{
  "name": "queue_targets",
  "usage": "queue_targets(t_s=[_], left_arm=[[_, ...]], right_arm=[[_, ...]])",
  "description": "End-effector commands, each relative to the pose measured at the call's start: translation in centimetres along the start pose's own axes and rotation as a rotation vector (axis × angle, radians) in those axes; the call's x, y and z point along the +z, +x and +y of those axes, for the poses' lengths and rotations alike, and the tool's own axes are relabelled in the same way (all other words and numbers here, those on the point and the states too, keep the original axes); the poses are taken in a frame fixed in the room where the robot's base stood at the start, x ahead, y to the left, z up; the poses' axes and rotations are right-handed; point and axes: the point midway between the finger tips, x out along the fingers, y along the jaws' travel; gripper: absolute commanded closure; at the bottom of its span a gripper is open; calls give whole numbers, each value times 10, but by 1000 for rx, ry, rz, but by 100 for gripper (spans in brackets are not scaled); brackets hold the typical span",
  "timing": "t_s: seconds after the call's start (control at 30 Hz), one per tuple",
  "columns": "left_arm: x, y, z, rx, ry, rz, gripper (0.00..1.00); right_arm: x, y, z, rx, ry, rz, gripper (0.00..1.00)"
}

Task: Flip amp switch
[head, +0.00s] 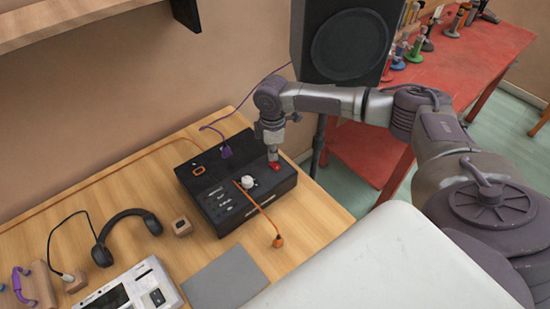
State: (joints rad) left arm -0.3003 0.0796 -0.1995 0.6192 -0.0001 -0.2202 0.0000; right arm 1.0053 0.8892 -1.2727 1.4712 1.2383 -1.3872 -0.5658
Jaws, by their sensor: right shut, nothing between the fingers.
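The amp, which looks like a black box (222,208), lies on the wooden desk. A white knob (248,182) stands on its top, and an orange-rimmed part (198,169) sits near its back left corner. A small red part (276,167) is at its right side; I cannot tell whether this is the switch. My right gripper (273,156) points down over the right part of the box, shut and empty, its tips just above or at the red part. Whether they touch it is unclear. My left gripper is out of view.
A purple cable plug (226,151) and an orange cable run to the box. Headphones (126,229), a white device (133,290) and a grey pad (226,279) lie on the desk (120,182). A black speaker (346,46) stands behind my right arm, beside a red table (459,60).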

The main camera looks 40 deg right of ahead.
Motion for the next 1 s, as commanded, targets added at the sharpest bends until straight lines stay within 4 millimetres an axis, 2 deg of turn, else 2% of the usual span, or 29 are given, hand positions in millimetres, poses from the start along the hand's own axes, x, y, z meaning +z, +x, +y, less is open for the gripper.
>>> queue_targets(t_s=[1.0], left_arm=[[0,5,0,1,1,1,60]], right_arm=[[0,14,0,0,0,0,100]])
